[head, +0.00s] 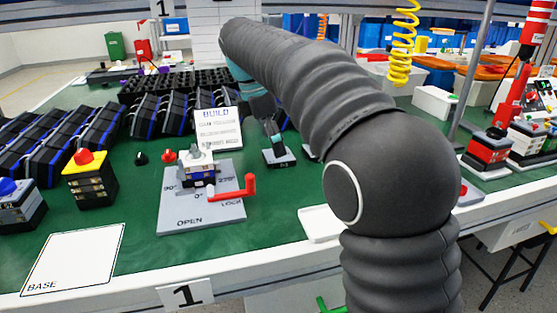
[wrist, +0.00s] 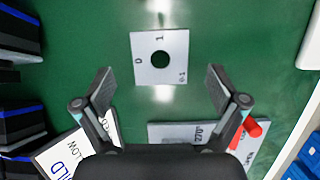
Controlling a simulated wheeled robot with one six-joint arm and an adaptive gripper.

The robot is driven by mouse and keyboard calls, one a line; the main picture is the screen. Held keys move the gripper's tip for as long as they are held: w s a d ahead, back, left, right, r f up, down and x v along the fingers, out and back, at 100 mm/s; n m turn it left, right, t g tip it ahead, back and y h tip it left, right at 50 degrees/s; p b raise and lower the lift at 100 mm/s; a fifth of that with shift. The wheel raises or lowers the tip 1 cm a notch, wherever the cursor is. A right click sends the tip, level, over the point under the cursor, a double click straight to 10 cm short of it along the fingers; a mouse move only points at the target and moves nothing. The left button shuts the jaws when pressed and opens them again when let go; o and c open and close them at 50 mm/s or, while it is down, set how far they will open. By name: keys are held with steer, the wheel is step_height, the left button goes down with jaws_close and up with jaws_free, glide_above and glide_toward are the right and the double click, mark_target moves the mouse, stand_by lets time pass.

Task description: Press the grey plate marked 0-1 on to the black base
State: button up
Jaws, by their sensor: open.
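The grey plate (wrist: 145,42) marked 0 and 1 lies flat on the green table in the wrist view, with a round dark hole in its middle. My gripper (wrist: 160,70) is open and empty, its two fingers spread to either side of the plate and apart from it. In the head view my gripper (head: 272,138) points down over the plate (head: 283,161) and partly hides it. To its left, a small stack (head: 196,172) with pale, blue and dark parts stands on the grey OPEN/LOCK fixture (head: 185,212). I cannot clearly make out the black base in it.
A red lever (head: 236,190) sticks out of the fixture's right side. A BUILD sign (head: 218,130) stands behind it. Black and red knobs (head: 168,156) lie to the left, near a yellow switch (head: 90,185). Black bins (head: 95,130) line the back left. A white BASE card (head: 75,260) lies in front.

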steer(key=shift+x, duration=1.35)
steer(key=shift+s, duration=0.1)
steer(key=c, duration=1.1)
steer(key=shift+r, duration=0.1)
steer(key=shift+r, duration=0.55)
steer(key=r, duration=0.3)
steer(key=shift+d+r+p, duration=0.2)
steer(key=shift+d+p, duration=0.05)
steer(key=shift+p, duration=0.1)
steer(key=s+d+r, duration=0.1)
steer(key=d+r, duration=0.1)
steer(key=d, duration=0.1)
steer(key=s+d+r, duration=0.2)
steer(key=d, duration=0.1)
steer(key=s+d+r, duration=0.2)
steer(key=d, duration=0.2)
steer(key=shift+s+r, duration=0.2)
